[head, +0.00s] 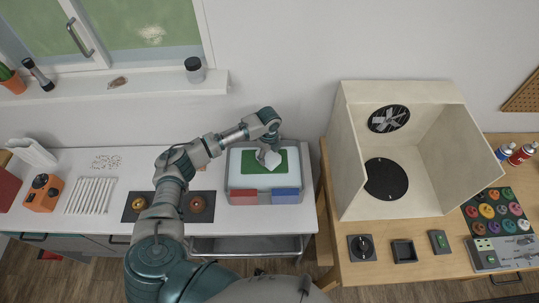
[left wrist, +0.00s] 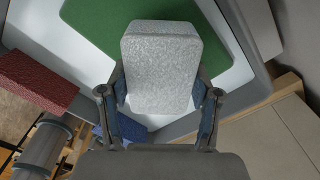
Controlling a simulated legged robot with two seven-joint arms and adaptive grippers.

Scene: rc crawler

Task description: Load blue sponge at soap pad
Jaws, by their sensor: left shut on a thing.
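My left gripper (head: 267,153) is shut on a pale grey-white speckled sponge-like block (head: 271,159) over the green soap pad (head: 248,165). In the left wrist view the block (left wrist: 161,65) sits between the two fingers of the gripper (left wrist: 160,98), with the green pad (left wrist: 92,22) behind it. I cannot tell whether the block touches the pad. The blue sponge (head: 286,195) lies at the front right of the tray, beside a red one (head: 243,197). In the left wrist view the red sponge (left wrist: 38,82) is clear and the blue one (left wrist: 128,127) is partly hidden by a finger. My right gripper is not seen.
The pad lies in a light tray (head: 235,179) on the white counter (head: 80,215). A dark mat (head: 169,206) with round items is left of it. A wooden table (head: 425,268) with a cream booth (head: 350,150) stands close on the right.

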